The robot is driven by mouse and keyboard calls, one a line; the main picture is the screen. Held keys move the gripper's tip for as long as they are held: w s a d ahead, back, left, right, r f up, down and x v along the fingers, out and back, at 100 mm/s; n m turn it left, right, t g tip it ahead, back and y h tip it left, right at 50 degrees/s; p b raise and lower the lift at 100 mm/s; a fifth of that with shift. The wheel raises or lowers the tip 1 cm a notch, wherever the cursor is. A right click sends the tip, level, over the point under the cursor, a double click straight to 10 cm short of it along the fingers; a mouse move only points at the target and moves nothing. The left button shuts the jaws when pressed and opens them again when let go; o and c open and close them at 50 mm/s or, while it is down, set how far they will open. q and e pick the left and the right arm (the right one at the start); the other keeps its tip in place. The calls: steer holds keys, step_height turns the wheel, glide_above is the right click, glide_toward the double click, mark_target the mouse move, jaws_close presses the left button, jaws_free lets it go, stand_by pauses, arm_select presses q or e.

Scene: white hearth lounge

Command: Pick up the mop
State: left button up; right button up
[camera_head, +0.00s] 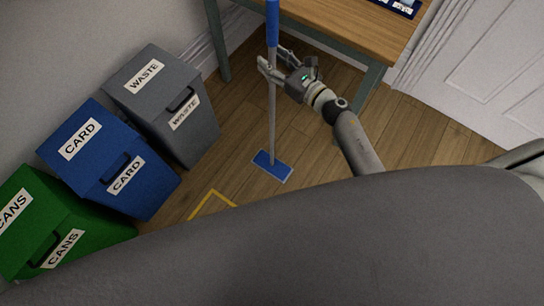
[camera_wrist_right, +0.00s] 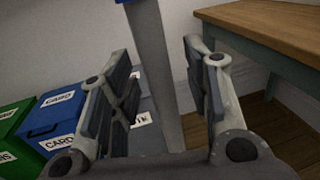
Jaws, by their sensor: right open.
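The mop stands upright on the wood floor, with a blue grip (camera_head: 272,22), a grey pole (camera_head: 272,115) and a flat blue head (camera_head: 272,166). My right gripper (camera_head: 268,62) is open at the pole, just below the blue grip. In the right wrist view the pole (camera_wrist_right: 165,95) stands between the two open fingers (camera_wrist_right: 165,100), with space visible toward the right finger. I cannot tell whether either finger touches it. My left gripper is not in view.
A wooden table (camera_head: 345,22) with grey-green legs is close behind my right gripper. A grey waste bin (camera_head: 170,130), a blue card bin (camera_head: 98,195) and a green cans bin (camera_head: 80,215) line the left wall. A yellow floor marking (camera_head: 205,200) lies near the mop head. A white door (camera_head: 500,75) is at right.

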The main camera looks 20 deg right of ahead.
steer(key=shift+w+a, duration=0.2)
steer(key=shift+w, duration=0.15)
steer(key=c, duration=1)
steer(key=shift+r, duration=0.1)
jaws_close()
